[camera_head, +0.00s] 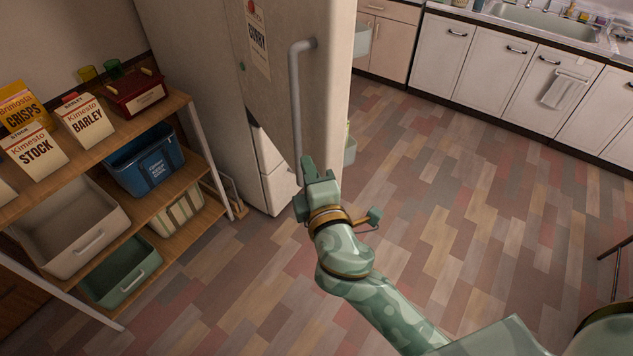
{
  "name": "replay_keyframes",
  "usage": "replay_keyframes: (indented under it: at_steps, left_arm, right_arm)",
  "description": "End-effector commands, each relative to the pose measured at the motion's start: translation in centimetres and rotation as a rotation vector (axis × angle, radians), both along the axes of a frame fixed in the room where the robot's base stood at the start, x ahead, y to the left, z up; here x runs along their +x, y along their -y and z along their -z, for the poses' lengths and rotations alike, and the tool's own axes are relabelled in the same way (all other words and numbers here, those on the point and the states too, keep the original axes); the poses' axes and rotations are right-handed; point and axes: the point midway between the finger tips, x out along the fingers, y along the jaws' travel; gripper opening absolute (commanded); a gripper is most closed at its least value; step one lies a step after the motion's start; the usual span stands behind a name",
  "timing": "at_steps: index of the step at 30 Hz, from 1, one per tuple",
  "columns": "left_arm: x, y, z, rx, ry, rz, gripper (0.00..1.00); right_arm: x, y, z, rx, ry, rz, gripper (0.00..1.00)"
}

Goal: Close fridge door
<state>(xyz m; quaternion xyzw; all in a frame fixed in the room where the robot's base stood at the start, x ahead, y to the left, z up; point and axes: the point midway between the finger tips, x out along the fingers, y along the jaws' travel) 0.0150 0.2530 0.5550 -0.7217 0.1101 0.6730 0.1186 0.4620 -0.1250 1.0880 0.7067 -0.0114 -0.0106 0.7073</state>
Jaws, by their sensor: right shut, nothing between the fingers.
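The cream fridge's door (330,75) stands open at the top centre. Its outer face carries a long grey vertical handle (295,105). Pale door bins (362,42) stick out past its right edge. A dark gap shows below the door's lower edge, beside the lower part of the fridge (280,187). My right gripper (308,165) is shut and empty at the lower end of the handle; I cannot tell whether it touches the handle or door. My left gripper is not in view.
A wooden shelf rack (195,165) with cartons and bins stands left of the fridge. White cabinets (470,65) and a sink (540,17) line the back right. The tiled floor (480,200) between is clear. A dark thin frame (614,265) shows at the right edge.

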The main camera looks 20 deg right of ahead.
Motion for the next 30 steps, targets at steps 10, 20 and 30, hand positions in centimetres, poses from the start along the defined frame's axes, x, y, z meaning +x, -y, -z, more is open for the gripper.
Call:
replay_keyframes:
  at_steps: [10,20,30]
  left_arm:
    - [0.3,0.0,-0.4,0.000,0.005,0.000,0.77]
    - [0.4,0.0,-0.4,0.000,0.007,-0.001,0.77]
    - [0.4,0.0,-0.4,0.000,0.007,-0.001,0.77]
  right_arm:
    - [4.0,2.8,0.0,-0.002,-0.001,0.000,0.00]
    - [4.2,4.1,0.0,0.001,-0.001,0.000,0.00]
    - [4.3,4.5,0.1,-0.001,-0.001,-0.006,0.00]
